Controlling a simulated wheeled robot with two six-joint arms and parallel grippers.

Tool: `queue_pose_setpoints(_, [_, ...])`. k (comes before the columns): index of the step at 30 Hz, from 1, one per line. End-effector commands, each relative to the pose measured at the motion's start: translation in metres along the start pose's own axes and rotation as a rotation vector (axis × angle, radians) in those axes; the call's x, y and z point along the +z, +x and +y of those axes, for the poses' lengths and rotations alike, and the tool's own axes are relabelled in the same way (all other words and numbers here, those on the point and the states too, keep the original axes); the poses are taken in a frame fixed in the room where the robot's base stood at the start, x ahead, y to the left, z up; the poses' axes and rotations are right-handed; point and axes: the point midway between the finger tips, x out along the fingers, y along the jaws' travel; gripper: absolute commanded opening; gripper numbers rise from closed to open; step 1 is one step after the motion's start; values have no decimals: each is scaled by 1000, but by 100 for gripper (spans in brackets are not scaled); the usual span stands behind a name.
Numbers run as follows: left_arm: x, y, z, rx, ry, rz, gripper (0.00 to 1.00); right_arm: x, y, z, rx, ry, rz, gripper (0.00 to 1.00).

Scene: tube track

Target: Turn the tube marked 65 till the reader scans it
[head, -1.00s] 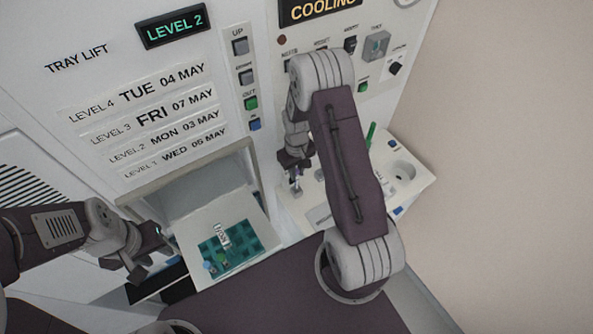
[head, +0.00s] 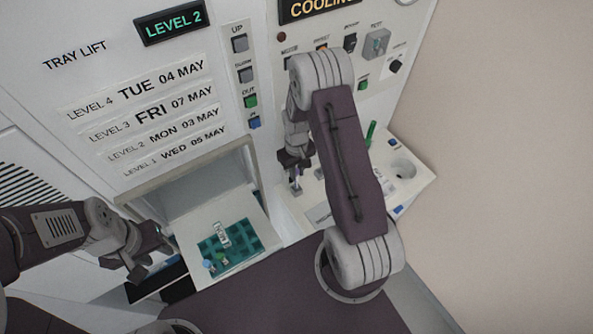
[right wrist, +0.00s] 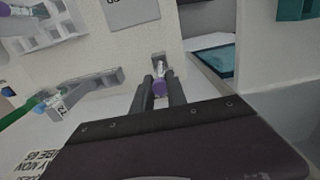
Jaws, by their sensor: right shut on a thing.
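My right gripper (right wrist: 160,90) is shut on a tube with a purple cap (right wrist: 159,88) in the right wrist view. The tube is upright between the fingers, by a small dark opening in a pale surface. Its number cannot be read. In the head view my right gripper (head: 296,182) is small, over the left part of the white bench (head: 292,212), and its tube is hard to make out. My left gripper (head: 152,258) is beside the pulled-out tray, apart from its tubes; its fingers are too small to judge.
The tray (head: 254,212) has a teal rack with a white-labelled piece (head: 221,235) and a blue-capped tube (head: 208,264). A display (head: 174,24) reads LEVEL 2. My right arm hides the bench middle.

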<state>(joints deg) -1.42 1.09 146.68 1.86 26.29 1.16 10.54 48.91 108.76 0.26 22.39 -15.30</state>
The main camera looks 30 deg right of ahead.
Motion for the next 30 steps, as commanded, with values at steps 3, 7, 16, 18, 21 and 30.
queue_pose_setpoints(3, [0,0,0,0,0,0,36,0,0,0,0,0,0,0])
queue_pose_setpoints(7, [0,0,0,0,0,0,36,0,1,0,0,0,0,0])
queue_pose_setpoints(16, [1,7,0,0,0,0,36,0,8,0,0,0,0,0])
queue_pose_setpoints(18, [1,8,0,0,0,0,36,0,11,0,0,0,0,0])
queue_pose_setpoints(21, [1,10,0,0,0,0,36,0,13,0,0,0,0,0])
queue_pose_setpoints(30, [1,10,0,0,0,0,36,0,12,0,0,0,0,0])
